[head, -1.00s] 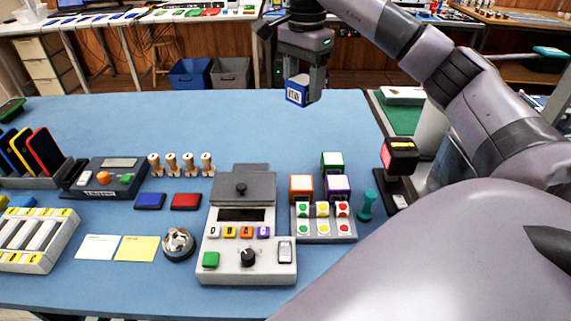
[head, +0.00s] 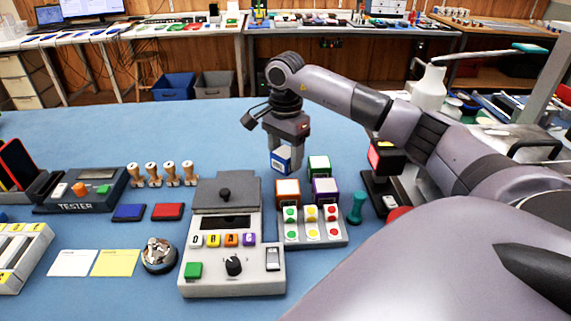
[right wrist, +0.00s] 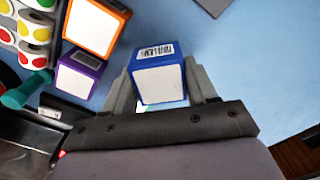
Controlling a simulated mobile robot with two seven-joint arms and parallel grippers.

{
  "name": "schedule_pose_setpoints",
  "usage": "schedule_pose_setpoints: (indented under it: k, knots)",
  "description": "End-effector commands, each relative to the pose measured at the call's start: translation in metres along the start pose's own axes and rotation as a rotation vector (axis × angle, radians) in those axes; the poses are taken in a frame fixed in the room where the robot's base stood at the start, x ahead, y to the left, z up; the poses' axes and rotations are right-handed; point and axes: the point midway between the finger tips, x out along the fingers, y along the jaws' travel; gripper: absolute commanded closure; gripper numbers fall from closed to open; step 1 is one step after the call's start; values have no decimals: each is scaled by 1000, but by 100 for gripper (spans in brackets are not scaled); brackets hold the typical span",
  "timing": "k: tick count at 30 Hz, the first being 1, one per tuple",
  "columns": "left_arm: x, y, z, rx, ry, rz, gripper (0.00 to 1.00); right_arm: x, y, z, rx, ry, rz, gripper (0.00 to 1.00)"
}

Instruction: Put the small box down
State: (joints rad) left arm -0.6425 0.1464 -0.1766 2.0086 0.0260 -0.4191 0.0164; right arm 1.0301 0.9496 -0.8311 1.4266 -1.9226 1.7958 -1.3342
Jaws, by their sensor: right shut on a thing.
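The small box (head: 281,159), blue-edged with white faces and a barcode, is between the fingers of my right gripper (head: 284,152). In the right wrist view the small box (right wrist: 158,80) sits between both fingers, which are shut on it. In the head view it is just behind and left of a green-edged box (head: 319,167), close to the back of an orange-edged box (head: 288,191). A purple-edged box (head: 325,190) stands beside the orange one. I cannot tell whether the small box touches the table. My left gripper is not in view.
A tray of coloured stickers (head: 312,236) lies in front of the boxes. A grey scale-like device (head: 225,190) stands to the left, and a teal stamp (head: 357,208) to the right. The blue table (head: 200,125) behind is clear.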

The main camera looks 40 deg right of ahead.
Motion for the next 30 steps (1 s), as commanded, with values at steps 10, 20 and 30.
schedule_pose_setpoints:
  k: [10, 20, 30]
  knots:
    - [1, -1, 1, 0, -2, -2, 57, 29, 0, 0, 0, 0, 0, 74]
    - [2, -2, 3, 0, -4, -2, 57, 32, 0, 0, 0, 0, 1, 17]
    - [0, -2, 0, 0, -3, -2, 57, 28, 0, 0, 0, 0, 1, 17]
